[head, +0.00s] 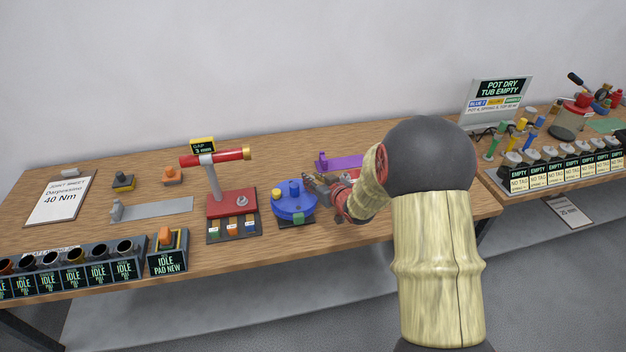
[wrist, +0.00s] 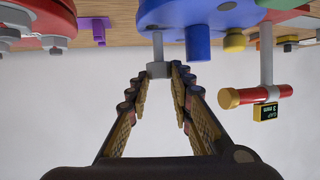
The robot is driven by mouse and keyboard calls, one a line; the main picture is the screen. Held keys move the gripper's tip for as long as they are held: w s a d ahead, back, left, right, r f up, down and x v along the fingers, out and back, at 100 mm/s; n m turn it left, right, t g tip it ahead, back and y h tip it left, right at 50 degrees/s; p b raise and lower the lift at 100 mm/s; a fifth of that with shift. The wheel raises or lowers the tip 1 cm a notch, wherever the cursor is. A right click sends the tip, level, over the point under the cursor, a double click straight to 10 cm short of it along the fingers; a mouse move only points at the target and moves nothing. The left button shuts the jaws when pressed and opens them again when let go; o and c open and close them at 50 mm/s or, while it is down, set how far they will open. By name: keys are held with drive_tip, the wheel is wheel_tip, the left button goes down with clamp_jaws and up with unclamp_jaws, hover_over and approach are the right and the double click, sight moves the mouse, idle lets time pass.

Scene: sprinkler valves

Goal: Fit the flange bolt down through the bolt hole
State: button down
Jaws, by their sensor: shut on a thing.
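My gripper (head: 319,187) is at the right edge of the round blue flange (head: 292,208) on the wooden bench. In the wrist view, which looks upside down, the fingertips (wrist: 158,74) are shut on a grey flange bolt (wrist: 158,66). Its wide head is between the fingertips, and its thin shank points towards the blue flange (wrist: 205,14). The shank's end meets the flange's outline there; I cannot tell whether it is in a hole or in front of the rim. The bolt hole is not clearly visible. The head view does not show the bolt clearly.
A red stand with a horizontal red bar (head: 232,203) is left of the flange. A purple bracket (head: 340,162) lies behind my gripper. A row of dark cups (head: 75,262) lines the front left edge. My arm hides part of the bench on the right.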

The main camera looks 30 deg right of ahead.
drive_tip(key=shift+f+b, duration=0.5)
drive_tip(key=shift+f, duration=0.15)
drive_tip(key=shift+r, duration=0.1)
drive_tip(key=shift+r+p, duration=0.45)
drive_tip(key=shift+r, duration=0.05)
drive_tip(key=shift+s+d, duration=0.1)
idle(0.6)
drive_tip(key=shift+f+b, duration=0.55)
drive_tip(key=shift+f, duration=0.2)
idle(0.7)
drive_tip(key=shift+f, duration=0.15)
drive_tip(key=shift+s, duration=0.1)
